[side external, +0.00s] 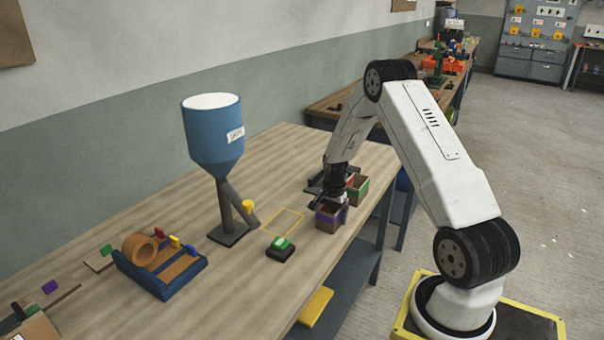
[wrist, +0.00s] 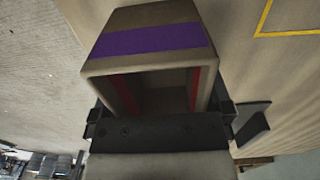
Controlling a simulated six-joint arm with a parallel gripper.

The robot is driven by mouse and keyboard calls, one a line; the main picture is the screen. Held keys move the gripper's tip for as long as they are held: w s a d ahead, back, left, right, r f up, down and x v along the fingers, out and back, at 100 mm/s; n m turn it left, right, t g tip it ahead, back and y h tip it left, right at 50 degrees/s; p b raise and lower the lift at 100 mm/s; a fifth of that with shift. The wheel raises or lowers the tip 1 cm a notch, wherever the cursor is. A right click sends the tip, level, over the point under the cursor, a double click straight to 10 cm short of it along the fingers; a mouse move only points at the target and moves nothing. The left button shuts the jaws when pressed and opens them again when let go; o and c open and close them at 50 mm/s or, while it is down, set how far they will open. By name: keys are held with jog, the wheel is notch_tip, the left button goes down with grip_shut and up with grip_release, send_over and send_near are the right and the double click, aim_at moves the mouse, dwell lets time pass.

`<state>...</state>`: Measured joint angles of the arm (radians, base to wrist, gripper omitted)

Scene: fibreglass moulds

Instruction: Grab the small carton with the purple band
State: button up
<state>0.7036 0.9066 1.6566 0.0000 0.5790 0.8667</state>
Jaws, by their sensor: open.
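The small open-topped brown carton with the purple band (side external: 329,219) stands near the table's right edge. In the wrist view the carton (wrist: 150,42) fills the upper middle, its purple band across one face and red showing inside its open mouth. My gripper (side external: 332,199) is right at the carton's top, pointing down. In the wrist view my gripper (wrist: 163,115) is open, with dark finger parts to the left and right of the carton's mouth. I cannot tell whether either finger touches the carton.
A carton with a green band (side external: 358,190) stands close behind. A yellow outlined rectangle (side external: 282,221) is bare on the table (side external: 190,205). A green button box (side external: 280,249), a blue hopper (side external: 212,135) and a blue tape holder (side external: 160,280) stand to the left.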

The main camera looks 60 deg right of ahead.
dwell(0.4)
jog(key=c, duration=0.9)
jog(key=shift+c, duration=0.2)
jog(key=shift+r, duration=0.15)
jog(key=shift+r, duration=0.4)
jog(key=s+a+r, duration=0.7)
jog(key=s+r, duration=0.4)
jog(key=r, duration=0.1)
jog(key=shift+s+a, duration=0.3)
jog(key=shift+s, duration=0.05)
